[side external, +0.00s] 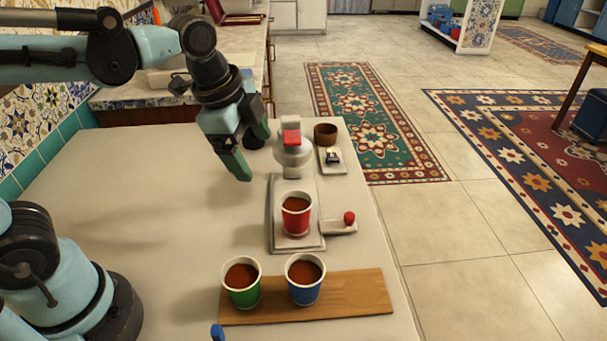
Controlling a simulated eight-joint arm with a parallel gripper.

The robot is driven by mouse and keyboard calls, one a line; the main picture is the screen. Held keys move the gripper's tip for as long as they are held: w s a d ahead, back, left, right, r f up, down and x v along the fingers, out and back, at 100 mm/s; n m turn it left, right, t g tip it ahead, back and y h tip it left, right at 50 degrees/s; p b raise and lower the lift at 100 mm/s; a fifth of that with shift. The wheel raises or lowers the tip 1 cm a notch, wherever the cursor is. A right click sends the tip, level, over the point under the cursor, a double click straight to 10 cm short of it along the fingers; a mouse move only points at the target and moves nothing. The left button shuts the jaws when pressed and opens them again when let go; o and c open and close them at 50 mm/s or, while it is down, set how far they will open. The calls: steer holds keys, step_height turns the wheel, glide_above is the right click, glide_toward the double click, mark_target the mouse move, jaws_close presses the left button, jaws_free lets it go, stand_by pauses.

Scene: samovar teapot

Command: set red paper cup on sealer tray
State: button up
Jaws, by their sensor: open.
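The red paper cup (296,214), full to near its rim with something brown, stands upright on the light grey sealer tray (276,243). The sealer's head (292,155), pale with a red block on top, rises behind the cup. My gripper (252,153) is open and empty. It hangs in the air to the upper left of the cup, left of the sealer's head and apart from the cup. The depth between my gripper and the sealer is hard to tell.
A green cup (242,283) and a blue cup (305,279), both filled, stand on a wooden board (358,293) in front. A lever with a red knob (349,218) is right of the tray. A brown bowl (326,133) stands behind. The table's left middle (150,210) is clear.

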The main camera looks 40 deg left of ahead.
steer(key=s+a+f+n+t, duration=0.3)
steer(key=a+n, duration=0.1)
steer(key=n, duration=0.9)
steer(key=shift+s+a+t+y, duration=0.3)
steer(key=shift+s, duration=0.05)
